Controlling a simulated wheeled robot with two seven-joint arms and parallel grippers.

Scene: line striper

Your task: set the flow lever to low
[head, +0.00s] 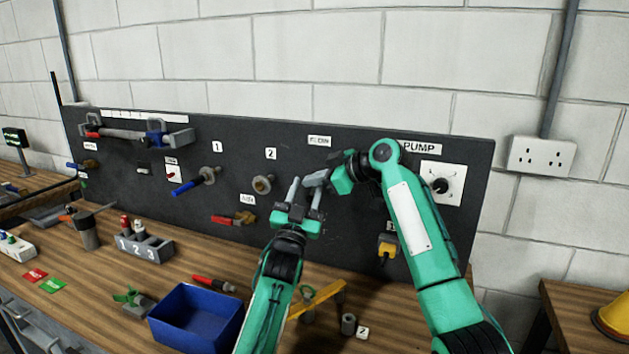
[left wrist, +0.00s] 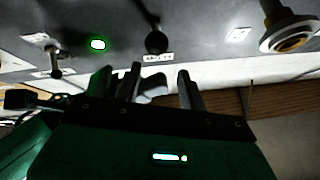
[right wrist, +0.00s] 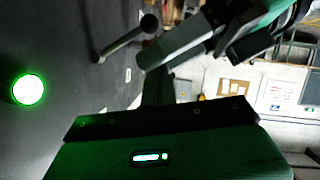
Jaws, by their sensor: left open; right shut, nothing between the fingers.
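The sign that seems to mark the flow lever (head: 319,140) is on the dark board; in the head view my grippers hide the lever below it. The right wrist view shows a grey rod with a dark ball end, likely the flow lever (right wrist: 122,40). The same dark ball shows beside a small label in the left wrist view (left wrist: 155,42). My left gripper (head: 305,193) is open, fingers up, below the sign. My right gripper (head: 318,180) is shut and empty, close to the left fingers. Neither visibly holds the lever; contact cannot be told.
A green light (right wrist: 28,89) glows on the board near the lever. Valve 2 (head: 263,184) is left of my left gripper, and the pump knob (head: 440,186) is right of my right arm. A blue bin (head: 196,318) stands on the bench beside my left arm.

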